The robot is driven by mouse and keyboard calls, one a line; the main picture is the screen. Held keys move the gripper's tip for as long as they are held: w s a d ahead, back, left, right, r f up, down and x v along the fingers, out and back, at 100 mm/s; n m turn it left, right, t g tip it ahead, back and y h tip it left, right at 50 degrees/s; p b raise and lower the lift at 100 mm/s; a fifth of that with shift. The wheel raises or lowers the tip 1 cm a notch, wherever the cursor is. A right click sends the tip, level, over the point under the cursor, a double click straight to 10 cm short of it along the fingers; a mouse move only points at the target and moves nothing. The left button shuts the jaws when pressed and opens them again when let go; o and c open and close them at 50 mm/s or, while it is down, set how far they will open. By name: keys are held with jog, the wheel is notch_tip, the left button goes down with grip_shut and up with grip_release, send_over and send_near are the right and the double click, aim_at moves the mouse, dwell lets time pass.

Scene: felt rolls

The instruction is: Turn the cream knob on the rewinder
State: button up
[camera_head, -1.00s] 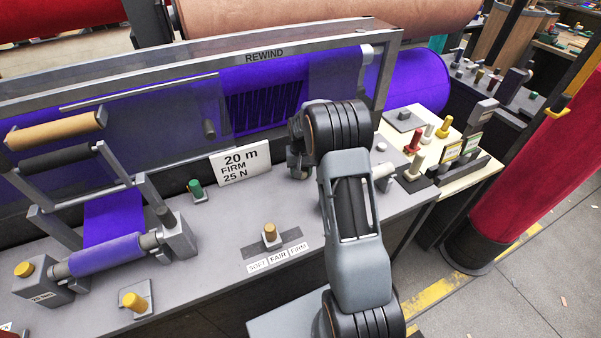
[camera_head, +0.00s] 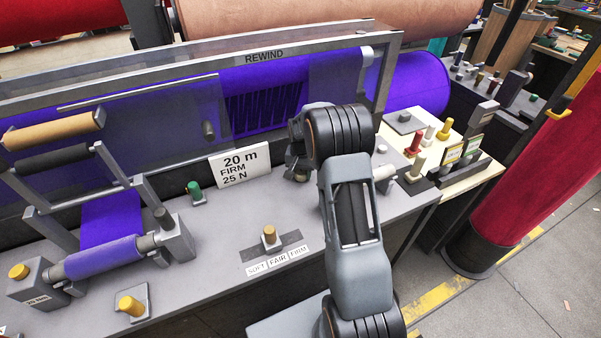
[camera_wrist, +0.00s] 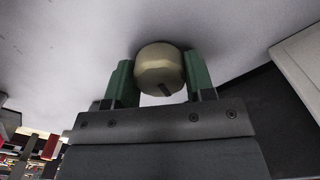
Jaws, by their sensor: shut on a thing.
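The cream knob (camera_wrist: 160,70) is a rounded, faceted cap with a dark mark near its lower edge in the wrist view. My gripper (camera_wrist: 158,82) has its two green fingers on either side of the knob, shut on it. The knob stands out from a pale grey surface of the rewinder. In the head view my gripper (camera_head: 297,168) is mostly behind my own arm, and the knob is hidden there. The rewinder's deck (camera_head: 220,215) is grey, with a purple felt roll (camera_head: 415,85) behind its frame.
A sign (camera_head: 240,166) reads 20 m, FIRM, 25 N. A green knob (camera_head: 194,190) is left of it. A tan peg (camera_head: 269,235) stands in a slot marked SOFT, FAIR, FIRM. Yellow knobs (camera_head: 131,306) sit at the front left. A side table (camera_head: 462,178) with several pegs is at right.

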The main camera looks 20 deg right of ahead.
aim_at(301, 171)
jog(key=o, duration=0.9)
notch_tip(301, 171, up, 14)
jog(key=shift+f+b, duration=0.1)
jog(key=shift+b, duration=0.4)
jog(key=s+a+r+n+t, duration=0.1)
jog(key=s+a, duration=0.3)
jog(key=s, duration=0.4)
jog(key=s+a+r+n+t, duration=0.1)
jog(key=s+a+n, duration=0.2)
jog(key=s, duration=0.5)
jog(key=s+a+r+n+t, duration=0.1)
jog(key=s+a+n+t, duration=0.1)
jog(key=s, duration=0.6)
jog(key=shift+s+a+n, duration=0.15)
jog(key=shift+a+n, duration=0.1)
jog(key=shift+a, duration=0.4)
jog(key=shift+s+a+n, duration=0.15)
jog(key=shift+a+n, duration=0.1)
jog(key=shift+a, duration=0.4)
